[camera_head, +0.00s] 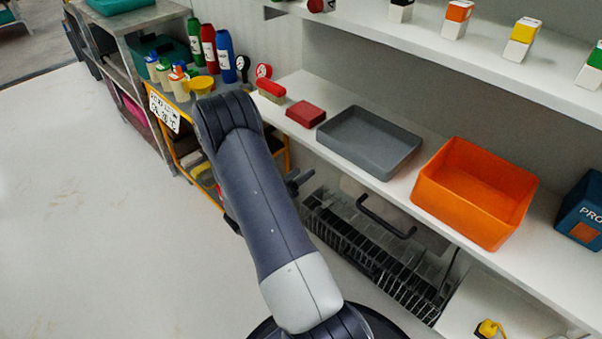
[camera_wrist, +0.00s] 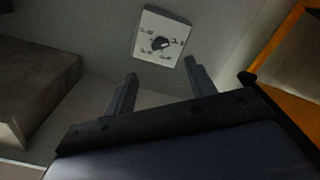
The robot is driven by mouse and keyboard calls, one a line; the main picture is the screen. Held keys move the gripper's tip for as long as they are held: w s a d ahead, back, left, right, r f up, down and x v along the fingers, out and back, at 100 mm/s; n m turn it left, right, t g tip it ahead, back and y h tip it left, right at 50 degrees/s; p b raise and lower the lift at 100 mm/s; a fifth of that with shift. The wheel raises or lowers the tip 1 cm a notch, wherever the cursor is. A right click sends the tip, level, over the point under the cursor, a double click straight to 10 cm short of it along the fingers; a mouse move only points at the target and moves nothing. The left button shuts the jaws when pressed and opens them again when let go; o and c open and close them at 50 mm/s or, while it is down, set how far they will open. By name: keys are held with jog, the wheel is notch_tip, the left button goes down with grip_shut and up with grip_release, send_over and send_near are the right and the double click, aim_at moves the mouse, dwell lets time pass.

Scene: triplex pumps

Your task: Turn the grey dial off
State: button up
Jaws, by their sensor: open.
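The grey dial (camera_wrist: 160,43) shows in the wrist view as a small dark knob in the middle of a white square plate (camera_wrist: 150,28) with small dark marks around it. The plate is on a grey wall, near the top of the view. My gripper (camera_wrist: 161,80) is open and empty, its two fingers apart and pointing toward the plate. The dial appears beyond the fingertips, roughly between them, and apart from them. Which way the knob points is too small to tell.
In the wrist view, a grey block-like surface (camera_wrist: 35,85) is at left and an orange frame (camera_wrist: 280,45) at right. The head view shows a white shelf with a grey tray (camera_head: 368,142) and an orange bin (camera_head: 474,190), and bottles (camera_head: 209,47) on a cart. Floor at left is clear.

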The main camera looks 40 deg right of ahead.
jog(key=w+d+b, duration=0.1)
jog(key=d+b, duration=0.1)
jog(key=d, duration=0.8)
jog(key=shift+d, duration=0.4)
